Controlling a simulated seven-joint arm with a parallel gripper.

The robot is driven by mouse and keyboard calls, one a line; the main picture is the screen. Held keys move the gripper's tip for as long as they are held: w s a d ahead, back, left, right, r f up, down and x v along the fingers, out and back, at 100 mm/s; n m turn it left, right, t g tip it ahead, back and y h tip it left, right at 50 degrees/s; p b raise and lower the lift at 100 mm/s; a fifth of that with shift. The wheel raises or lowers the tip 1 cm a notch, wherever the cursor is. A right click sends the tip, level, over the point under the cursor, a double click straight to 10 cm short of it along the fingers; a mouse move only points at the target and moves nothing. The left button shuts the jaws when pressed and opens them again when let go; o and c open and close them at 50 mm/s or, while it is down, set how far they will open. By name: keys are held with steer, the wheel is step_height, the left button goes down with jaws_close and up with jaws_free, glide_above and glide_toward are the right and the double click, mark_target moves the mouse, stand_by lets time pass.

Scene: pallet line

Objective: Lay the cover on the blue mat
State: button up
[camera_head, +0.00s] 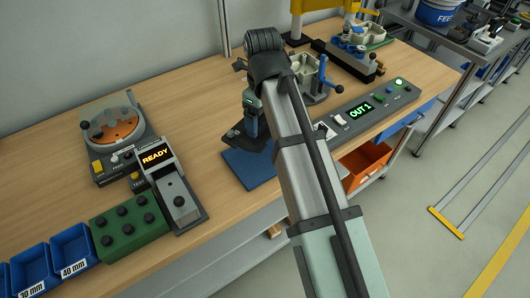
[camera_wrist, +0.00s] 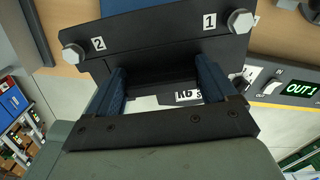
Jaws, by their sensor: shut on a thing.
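The cover is a dark plate (camera_head: 243,142) with two bolts, labelled 1 and 2; it also shows across the wrist view (camera_wrist: 150,40). My gripper (camera_wrist: 161,82) is shut on it, with a blue finger on each side. In the head view my gripper (camera_head: 251,122) is partly hidden by my own arm. The blue mat (camera_head: 248,168) lies on the bench just in front of the cover, which overlaps its far edge in the picture. A strip of the mat shows at the top of the wrist view (camera_wrist: 122,5). I cannot tell whether the cover touches anything.
A control box (camera_head: 364,110) reading OUT 1 stands right of the mat. A fixture with a blue lever (camera_head: 318,80) stands behind. Left are a READY device (camera_head: 172,185), a green block with black knobs (camera_head: 128,226) and blue bins (camera_head: 72,248). The bench left of the mat is clear.

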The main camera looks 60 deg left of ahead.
steer(key=shift+f+n, duration=0.2)
steer(key=shift+n, duration=0.1)
steer(key=shift+f, duration=4.8)
steer(key=shift+f, duration=0.1)
steer(key=o, duration=0.9)
step_height(320, 180, up, 12)
steer(key=shift+r, duration=0.1)
